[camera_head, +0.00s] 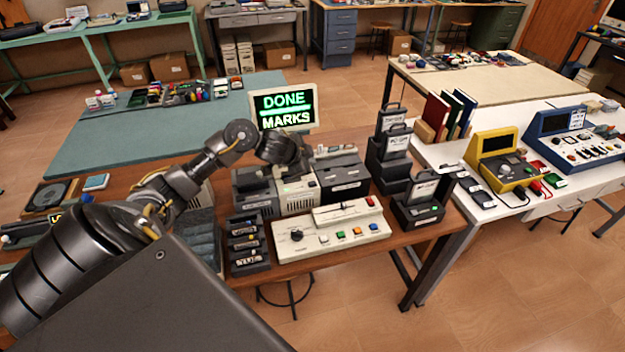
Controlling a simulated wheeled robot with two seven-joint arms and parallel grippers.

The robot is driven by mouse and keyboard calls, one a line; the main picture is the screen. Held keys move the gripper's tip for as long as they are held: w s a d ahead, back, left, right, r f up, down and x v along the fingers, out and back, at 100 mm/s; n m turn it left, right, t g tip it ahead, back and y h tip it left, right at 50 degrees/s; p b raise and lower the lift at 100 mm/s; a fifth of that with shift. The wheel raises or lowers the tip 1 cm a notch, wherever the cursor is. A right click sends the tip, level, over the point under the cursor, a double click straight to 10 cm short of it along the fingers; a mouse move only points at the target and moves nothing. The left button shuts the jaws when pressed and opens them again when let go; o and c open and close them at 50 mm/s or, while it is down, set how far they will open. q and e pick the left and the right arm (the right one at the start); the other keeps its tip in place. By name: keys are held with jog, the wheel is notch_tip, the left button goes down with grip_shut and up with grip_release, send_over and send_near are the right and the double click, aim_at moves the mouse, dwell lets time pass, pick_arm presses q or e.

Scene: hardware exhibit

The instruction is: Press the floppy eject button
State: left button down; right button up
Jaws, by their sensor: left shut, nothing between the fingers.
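A beige drive unit (299,197) with a small green light stands on the wooden bench, between two dark grey units. It looks like the floppy drive, but I cannot make out its eject button. My left gripper (294,168) is shut and empty, pointing down over the top of the beige unit. It hides part of that unit, and I cannot tell whether it touches it. A monitor (284,107) behind it shows "DONE MARKS" in green and white. My right gripper is not in view.
A beige control panel (331,232) with a knob and coloured buttons lies in front of the drives. Dark labelled cartridges (248,243) stand to its left, and black cartridge holders (418,205) to its right. A yellow instrument (500,160) stands on the white table.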

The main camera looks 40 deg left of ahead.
pick_arm(q)
jog(key=b, duration=0.4)
send_over(310, 184)
notch_tip(310, 184, down, 4)
jog(key=shift+f, duration=0.1)
jog(key=shift+f+b, duration=0.4)
jog(key=shift+f, duration=0.45)
dwell(0.3)
jog(key=shift+f, duration=0.1)
dwell(0.6)
jog(key=shift+f, duration=0.4)
